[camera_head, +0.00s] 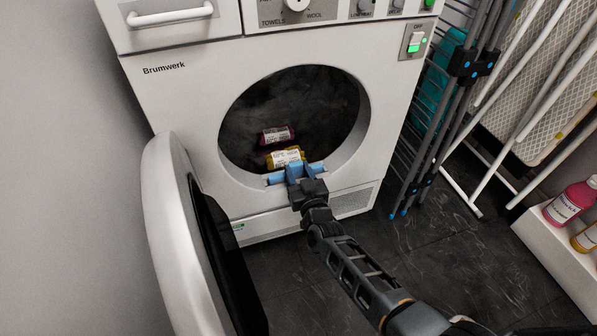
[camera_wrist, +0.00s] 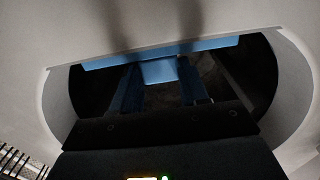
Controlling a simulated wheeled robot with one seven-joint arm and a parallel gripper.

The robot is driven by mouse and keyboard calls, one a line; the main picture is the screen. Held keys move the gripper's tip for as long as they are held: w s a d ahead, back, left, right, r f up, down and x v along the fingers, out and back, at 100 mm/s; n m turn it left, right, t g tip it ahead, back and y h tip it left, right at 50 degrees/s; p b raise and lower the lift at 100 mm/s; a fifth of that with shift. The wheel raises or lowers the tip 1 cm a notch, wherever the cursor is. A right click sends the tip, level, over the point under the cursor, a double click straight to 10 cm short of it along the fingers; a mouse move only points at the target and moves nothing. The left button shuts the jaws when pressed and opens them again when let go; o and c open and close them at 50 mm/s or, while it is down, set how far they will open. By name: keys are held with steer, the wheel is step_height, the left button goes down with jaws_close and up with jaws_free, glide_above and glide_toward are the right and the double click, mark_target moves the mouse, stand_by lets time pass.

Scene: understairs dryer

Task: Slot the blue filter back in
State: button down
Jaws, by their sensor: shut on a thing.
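The blue filter (camera_head: 276,179) is at the lower rim of the round dryer opening (camera_head: 338,160), on the near side of the drum. My gripper (camera_head: 302,181) is shut on its middle part. In the wrist view the filter (camera_wrist: 220,43) shows as a wide blue bar with a short block (camera_wrist: 159,71) between the fingers of my gripper (camera_wrist: 160,88). The bar runs along the pale rim of the opening. The slot is hidden, and I cannot tell whether the filter is partly in it.
A yellow bottle (camera_head: 285,157) and a dark red bottle (camera_head: 277,134) lie inside the drum, just behind the filter. The open dryer door (camera_head: 164,215) stands to the left. Folded drying racks (camera_head: 440,120) stand at right, with a white shelf (camera_head: 560,243) holding bottles. The floor between is clear.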

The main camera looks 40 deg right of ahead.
steer(key=shift+f+b, duration=0.55)
steer(key=shift+f, duration=0.4)
steer(key=shift+c, duration=2.4)
jaws_free()
steer(key=p+v, duration=0.3)
steer(key=v, duration=0.4)
steer(key=shift+s+a, duration=0.15)
steer(key=shift+s, duration=0.2)
